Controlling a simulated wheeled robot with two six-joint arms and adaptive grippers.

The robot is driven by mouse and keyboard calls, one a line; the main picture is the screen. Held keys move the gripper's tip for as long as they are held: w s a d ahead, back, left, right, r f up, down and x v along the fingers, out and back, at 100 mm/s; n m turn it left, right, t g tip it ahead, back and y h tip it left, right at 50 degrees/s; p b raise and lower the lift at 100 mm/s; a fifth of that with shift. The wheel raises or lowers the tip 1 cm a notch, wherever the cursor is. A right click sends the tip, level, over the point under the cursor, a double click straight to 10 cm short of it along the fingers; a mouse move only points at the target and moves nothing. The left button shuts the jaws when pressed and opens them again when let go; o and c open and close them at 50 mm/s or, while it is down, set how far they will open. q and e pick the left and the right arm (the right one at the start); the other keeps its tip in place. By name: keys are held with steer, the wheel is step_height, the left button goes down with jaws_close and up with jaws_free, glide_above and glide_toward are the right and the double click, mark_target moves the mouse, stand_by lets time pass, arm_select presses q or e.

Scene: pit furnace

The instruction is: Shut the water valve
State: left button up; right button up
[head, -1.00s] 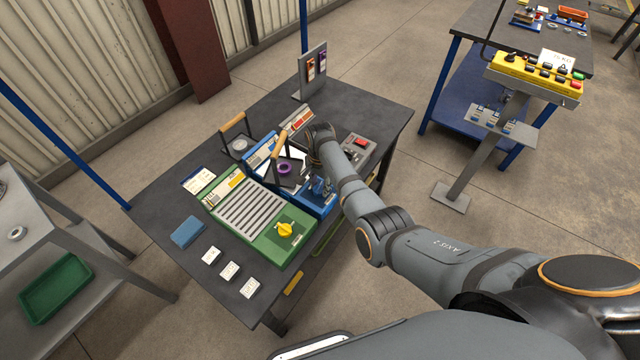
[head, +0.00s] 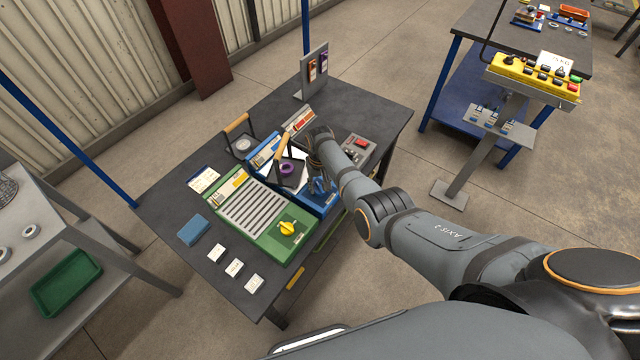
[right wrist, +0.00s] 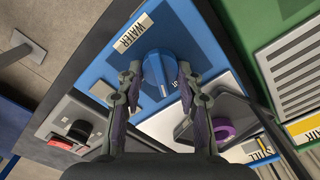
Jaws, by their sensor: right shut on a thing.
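The blue water valve knob (right wrist: 163,72) sits on a blue panel (right wrist: 187,28) that carries a WATER label (right wrist: 134,32). In the right wrist view my right gripper (right wrist: 160,88) has a finger on each side of the knob and is shut on it. In the head view the same gripper (head: 320,183) is over the blue panel (head: 325,209), and the knob is hard to make out behind it. My left gripper is out of view.
The green panel (head: 273,248) with a yellow knob (head: 287,228) adjoins the blue one. A purple ring (right wrist: 222,129) lies beside the right finger. A grey box with a red button (head: 361,142) stands on the other side. White cards (head: 234,267) lie at the table's front left.

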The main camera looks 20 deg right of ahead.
mark_target(319, 186)
steer(key=n, duration=0.5)
steer(key=shift+a+p, duration=0.15)
steer(key=shift+p, duration=0.2)
steer(key=shift+n, duration=0.4)
steer(key=o, duration=1.2)
steer(key=shift+c, duration=0.2)
steer(key=shift+r, duration=0.1)
step_height(319, 186, up, 12)
